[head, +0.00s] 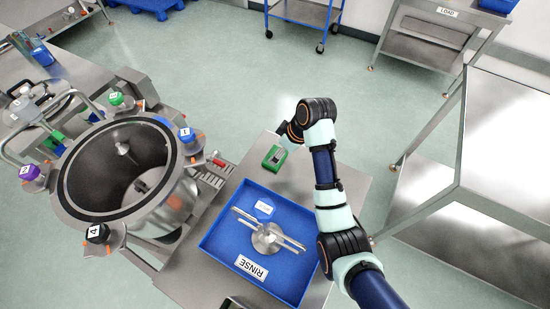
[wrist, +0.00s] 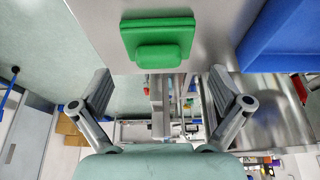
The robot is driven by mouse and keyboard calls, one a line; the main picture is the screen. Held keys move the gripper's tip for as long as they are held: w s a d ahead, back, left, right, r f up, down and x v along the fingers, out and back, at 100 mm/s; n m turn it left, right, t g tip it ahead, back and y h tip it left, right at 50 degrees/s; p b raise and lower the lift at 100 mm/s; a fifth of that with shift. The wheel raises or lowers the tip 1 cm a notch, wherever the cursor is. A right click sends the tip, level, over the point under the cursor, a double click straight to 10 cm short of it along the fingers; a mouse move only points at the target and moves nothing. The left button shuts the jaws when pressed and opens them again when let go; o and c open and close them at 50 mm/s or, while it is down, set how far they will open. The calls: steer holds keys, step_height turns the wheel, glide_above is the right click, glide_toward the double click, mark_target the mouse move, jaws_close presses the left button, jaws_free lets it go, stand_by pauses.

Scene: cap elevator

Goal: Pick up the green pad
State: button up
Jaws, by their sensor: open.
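The green pad (head: 270,160) lies on the metal table near its far edge, partly covered by my gripper in the head view. In the wrist view the green pad (wrist: 158,32) is a flat block with a raised, rounded grip on it. My gripper (wrist: 160,82) is open and empty, with its two fingers spread wide. The pad shows ahead of the gap between the fingers, not visibly held. In the head view my gripper is small and mostly hidden by my wrist, so whether it touches the pad is unclear.
A blue tray (head: 222,232) marked RINSE holds a metal paddle part (head: 266,239) and stands nearer on the table. A large open steel vessel (head: 178,205) with coloured knobs is at the left. A steel shelf unit (head: 500,150) is at the right.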

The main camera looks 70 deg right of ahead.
mark_target(275, 151)
steer(key=b+x, duration=0.2)
steer(key=x, duration=0.3)
steer(key=shift+w+d, duration=0.1)
steer(key=shift+c, duration=0.3)
steer(key=c, duration=0.8)
steer(key=shift+r, duration=0.15)
step_height(275, 151, up, 20)
steer(key=p, duration=0.8)
steer(key=shift+p, duration=0.3)
